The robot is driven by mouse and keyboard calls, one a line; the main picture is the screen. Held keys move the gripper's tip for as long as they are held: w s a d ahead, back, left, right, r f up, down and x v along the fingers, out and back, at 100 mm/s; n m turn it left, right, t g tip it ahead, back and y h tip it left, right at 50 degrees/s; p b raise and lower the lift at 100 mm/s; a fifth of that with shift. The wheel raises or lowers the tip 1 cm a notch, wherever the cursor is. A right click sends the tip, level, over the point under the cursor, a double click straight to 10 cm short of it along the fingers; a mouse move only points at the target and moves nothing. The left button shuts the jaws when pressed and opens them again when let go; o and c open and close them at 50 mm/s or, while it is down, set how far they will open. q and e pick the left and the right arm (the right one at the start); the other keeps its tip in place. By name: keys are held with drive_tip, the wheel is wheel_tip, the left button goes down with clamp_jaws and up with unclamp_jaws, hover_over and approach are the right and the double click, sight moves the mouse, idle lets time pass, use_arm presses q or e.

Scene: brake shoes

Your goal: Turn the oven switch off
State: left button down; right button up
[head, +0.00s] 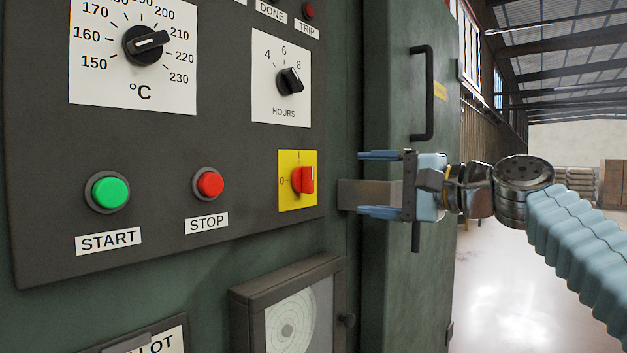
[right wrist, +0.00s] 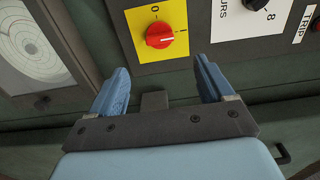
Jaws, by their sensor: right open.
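The oven switch is a red rotary knob (head: 303,180) on a yellow plate (head: 288,201) at the lower right of the control panel. Its plate is marked 0 at the left and I at the top. The knob's grip stands upright, and its white line appears to point to the I. The knob also shows in the right wrist view (right wrist: 158,38), just beyond the fingers. My right gripper (head: 360,184) is open and empty, right of the switch and apart from it. Its blue fingers show in the right wrist view (right wrist: 162,66). My left gripper is out of view.
A green START button (head: 109,192) and a red STOP button (head: 210,184) sit left of the switch. The hours dial (head: 290,81) is above. A chart recorder (head: 292,318) juts out below. The door handle (head: 428,92) stands out behind my right gripper.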

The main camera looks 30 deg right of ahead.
sight(313, 181)
drive_tip(key=p+x, duration=0.1)
drive_tip(key=x, duration=1)
drive_tip(key=shift+c, duration=0.2)
drive_tip(key=c, duration=1)
